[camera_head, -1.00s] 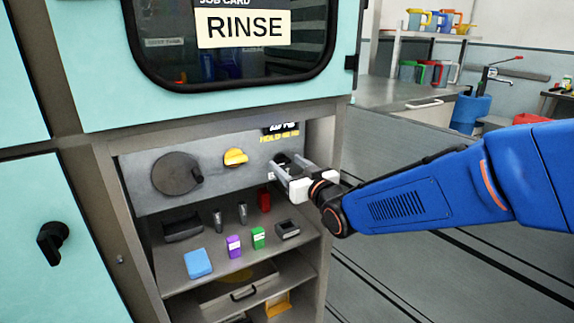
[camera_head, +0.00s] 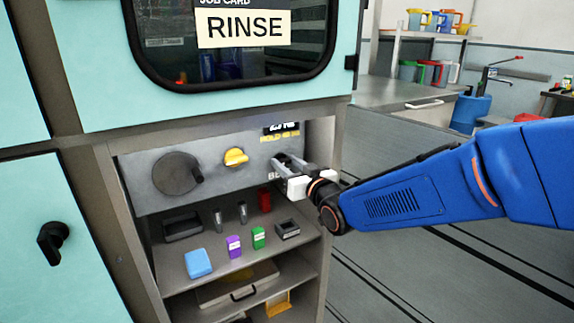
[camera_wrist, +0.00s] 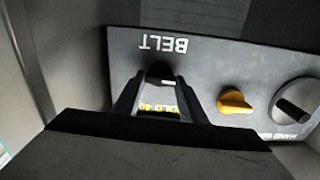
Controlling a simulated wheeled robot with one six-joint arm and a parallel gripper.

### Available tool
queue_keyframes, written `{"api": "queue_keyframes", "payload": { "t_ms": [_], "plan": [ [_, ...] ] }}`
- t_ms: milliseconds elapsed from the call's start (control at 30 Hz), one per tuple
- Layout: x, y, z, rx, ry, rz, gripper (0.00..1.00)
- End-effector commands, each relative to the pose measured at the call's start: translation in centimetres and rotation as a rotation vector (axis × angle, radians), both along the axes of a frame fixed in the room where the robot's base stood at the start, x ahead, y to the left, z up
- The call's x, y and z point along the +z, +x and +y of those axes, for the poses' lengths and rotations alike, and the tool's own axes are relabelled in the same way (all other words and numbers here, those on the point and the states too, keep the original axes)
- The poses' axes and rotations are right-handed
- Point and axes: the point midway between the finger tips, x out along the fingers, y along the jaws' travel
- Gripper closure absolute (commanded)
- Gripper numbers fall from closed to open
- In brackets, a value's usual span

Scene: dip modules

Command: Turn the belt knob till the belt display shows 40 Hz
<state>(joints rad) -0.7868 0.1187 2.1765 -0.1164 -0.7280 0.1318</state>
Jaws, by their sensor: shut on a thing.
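My gripper (camera_head: 284,166) is at the right end of the grey control panel (camera_head: 216,190), shut on the belt knob. In the wrist view, the fingers (camera_wrist: 160,88) close around the dark belt knob (camera_wrist: 160,73), just beside the upside-down BELT lettering (camera_wrist: 163,44). The fingers hide most of the knob, and in the head view they hide it wholly. The belt display (camera_head: 282,127) is a small black screen above the gripper. Its digits are partly cut off and seem to start with a 2, with Hz after them. A yellow HOLD 40 Hz label (camera_head: 279,137) sits below it.
A yellow knob (camera_head: 236,157) and a large dark round dial (camera_head: 178,174) are left of my gripper on the panel. The shelf below holds a blue block (camera_head: 198,262), purple and green packs, a red piece and dark parts. The RINSE card (camera_head: 245,28) is above.

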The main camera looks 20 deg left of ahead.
Motion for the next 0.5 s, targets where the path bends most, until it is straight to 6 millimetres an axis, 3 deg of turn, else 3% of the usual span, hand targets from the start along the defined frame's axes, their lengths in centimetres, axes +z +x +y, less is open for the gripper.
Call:
{"api": "queue_keyframes", "payload": {
  "t_ms": [500],
  "plan": [
    [-0.08,0.10,-0.11,0.000,0.256,0.302,0.85]
  ]
}}
